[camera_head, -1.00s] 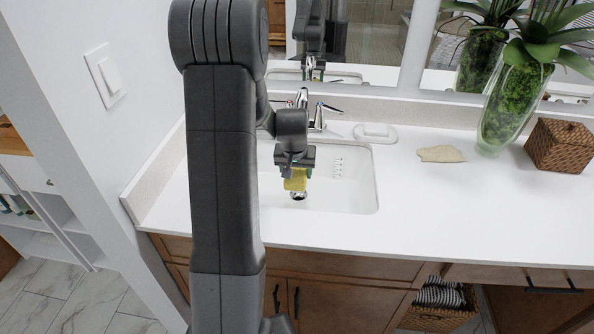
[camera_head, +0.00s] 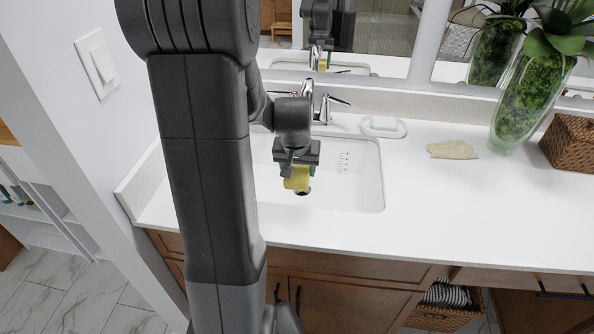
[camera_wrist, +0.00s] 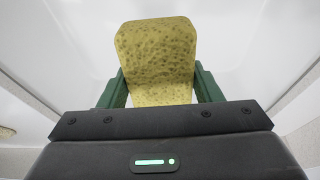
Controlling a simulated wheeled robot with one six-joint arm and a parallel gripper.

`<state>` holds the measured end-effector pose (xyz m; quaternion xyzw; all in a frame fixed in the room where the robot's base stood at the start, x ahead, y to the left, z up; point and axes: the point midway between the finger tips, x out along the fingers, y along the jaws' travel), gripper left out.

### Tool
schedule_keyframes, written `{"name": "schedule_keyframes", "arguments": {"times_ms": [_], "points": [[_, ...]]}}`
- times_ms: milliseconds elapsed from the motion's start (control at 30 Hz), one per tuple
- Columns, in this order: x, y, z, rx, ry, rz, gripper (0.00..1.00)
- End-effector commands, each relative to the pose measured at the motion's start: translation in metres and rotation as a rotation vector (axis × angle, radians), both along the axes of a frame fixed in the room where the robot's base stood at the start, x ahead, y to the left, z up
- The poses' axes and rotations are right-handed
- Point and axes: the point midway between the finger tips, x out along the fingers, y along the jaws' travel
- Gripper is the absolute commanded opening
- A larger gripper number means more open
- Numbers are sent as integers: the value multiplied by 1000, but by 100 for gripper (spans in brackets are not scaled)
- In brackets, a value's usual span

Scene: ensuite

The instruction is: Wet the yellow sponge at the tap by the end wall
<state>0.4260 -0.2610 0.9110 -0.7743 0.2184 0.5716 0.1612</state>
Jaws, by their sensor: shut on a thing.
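The yellow sponge (camera_head: 297,179) is held in my gripper (camera_head: 297,170) above the white sink basin (camera_head: 352,192). In the wrist view the sponge (camera_wrist: 156,60) stands out between the two green fingers of my gripper (camera_wrist: 160,88), which are shut on its sides. The chrome tap (camera_head: 308,92) stands at the back of the basin, behind my gripper and partly hidden by my arm. No running water shows. The dark drain is just below the sponge in the head view.
A white soap dish (camera_head: 383,126) and a beige cloth (camera_head: 452,150) lie on the white counter. A glass vase (camera_head: 522,100) with a plant and a wicker box (camera_head: 574,145) stand at the right. The end wall (camera_head: 125,125) with a switch is at the left.

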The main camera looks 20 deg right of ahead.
Motion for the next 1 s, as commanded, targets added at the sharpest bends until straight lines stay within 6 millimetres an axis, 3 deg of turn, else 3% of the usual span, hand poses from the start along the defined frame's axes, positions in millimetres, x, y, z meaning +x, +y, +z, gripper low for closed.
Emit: {"name": "schedule_keyframes", "arguments": {"times_ms": [1000], "points": [[84,-52,-20,-1,-1,0,40]]}}
